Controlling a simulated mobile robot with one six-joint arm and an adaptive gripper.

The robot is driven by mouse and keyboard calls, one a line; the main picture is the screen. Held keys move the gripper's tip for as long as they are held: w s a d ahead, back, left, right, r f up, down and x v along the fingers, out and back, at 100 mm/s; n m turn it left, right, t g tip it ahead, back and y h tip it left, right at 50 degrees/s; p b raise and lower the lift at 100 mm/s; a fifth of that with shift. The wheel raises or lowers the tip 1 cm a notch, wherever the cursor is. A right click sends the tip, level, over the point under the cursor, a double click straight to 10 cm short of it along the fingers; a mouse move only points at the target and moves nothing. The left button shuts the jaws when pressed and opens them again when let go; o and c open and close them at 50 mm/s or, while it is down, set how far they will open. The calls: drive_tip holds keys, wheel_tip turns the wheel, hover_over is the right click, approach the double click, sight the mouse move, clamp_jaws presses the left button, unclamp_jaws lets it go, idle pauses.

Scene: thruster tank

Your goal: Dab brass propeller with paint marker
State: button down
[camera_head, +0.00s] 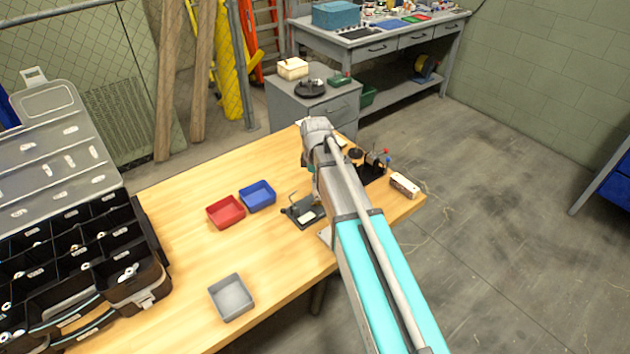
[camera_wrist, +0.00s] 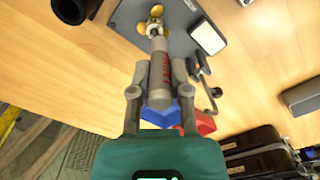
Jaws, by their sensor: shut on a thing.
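My gripper (camera_wrist: 160,72) is shut on the paint marker (camera_wrist: 160,82), a grey cylinder with red lettering. The marker's narrow tip points away from my gripper toward the brass propeller (camera_wrist: 156,13). The propeller is small and gold-coloured, at the top of the wrist view, over a grey plate (camera_wrist: 182,45) with a white pad. The tip overlaps the propeller in the picture; I cannot tell whether they touch. In the head view my arm hides my gripper, the marker and the propeller.
A dark fixture with a white pad (camera_head: 305,213) stands beside my arm. A red bin (camera_head: 226,212), a blue bin (camera_head: 257,196) and a grey bin (camera_head: 231,297) sit on the wooden table (camera_head: 185,240). An open black organizer case (camera_head: 80,235) fills the left. A white-topped block (camera_head: 405,185) lies near the right edge.

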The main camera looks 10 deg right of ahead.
idle(0.6)
drive_tip(key=shift+r+p, duration=2.5)
drive_tip(key=shift+p, duration=0.05)
